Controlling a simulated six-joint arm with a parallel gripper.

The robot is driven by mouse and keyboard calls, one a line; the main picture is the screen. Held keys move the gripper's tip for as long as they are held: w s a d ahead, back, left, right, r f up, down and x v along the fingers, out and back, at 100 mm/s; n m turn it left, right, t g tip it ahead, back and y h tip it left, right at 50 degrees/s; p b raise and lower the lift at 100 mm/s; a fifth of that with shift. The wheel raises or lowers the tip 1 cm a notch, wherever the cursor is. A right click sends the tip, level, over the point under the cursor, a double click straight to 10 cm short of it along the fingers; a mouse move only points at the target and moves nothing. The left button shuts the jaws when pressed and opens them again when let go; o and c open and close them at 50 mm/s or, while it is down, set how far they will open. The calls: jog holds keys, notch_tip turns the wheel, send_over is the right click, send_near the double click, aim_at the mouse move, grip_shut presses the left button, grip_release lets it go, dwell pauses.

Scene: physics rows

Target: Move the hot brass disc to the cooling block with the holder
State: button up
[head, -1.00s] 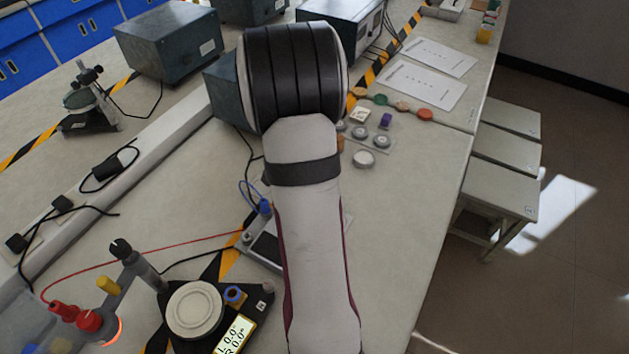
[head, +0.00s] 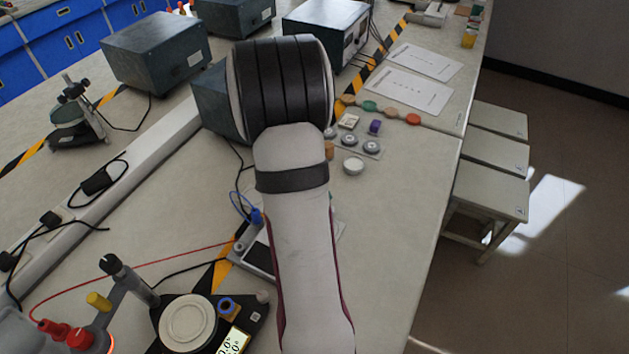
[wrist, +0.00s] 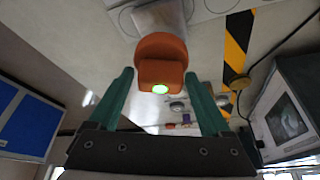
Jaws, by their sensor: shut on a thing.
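My gripper (wrist: 159,74) shows in the wrist view as two green fingers. It is shut on an orange block-like piece, which I take for the holder (wrist: 160,48), with a small bright green spot on its near face. In the head view my arm hides the gripper and the holder. I cannot tell for sure which thing is the hot brass disc or the cooling block. A pale round disc (head: 187,323) lies on a black base with a lit display at the bottom left. An orange-red glowing edge shows at the bottom left corner, partly cut off.
Several small pale, grey and coloured round pieces, including a white one (head: 353,166), lie right of my arm. White sheets (head: 408,92) lie behind them. A red wire and a clamp stand (head: 130,277) are at left. Dark boxes (head: 157,50) stand at the back. The right table edge is clear.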

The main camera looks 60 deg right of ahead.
jog(key=shift+f, duration=2.25)
jog(key=shift+f, duration=0.75)
jog(key=shift+r, duration=0.1)
jog(key=shift+r, duration=3.45)
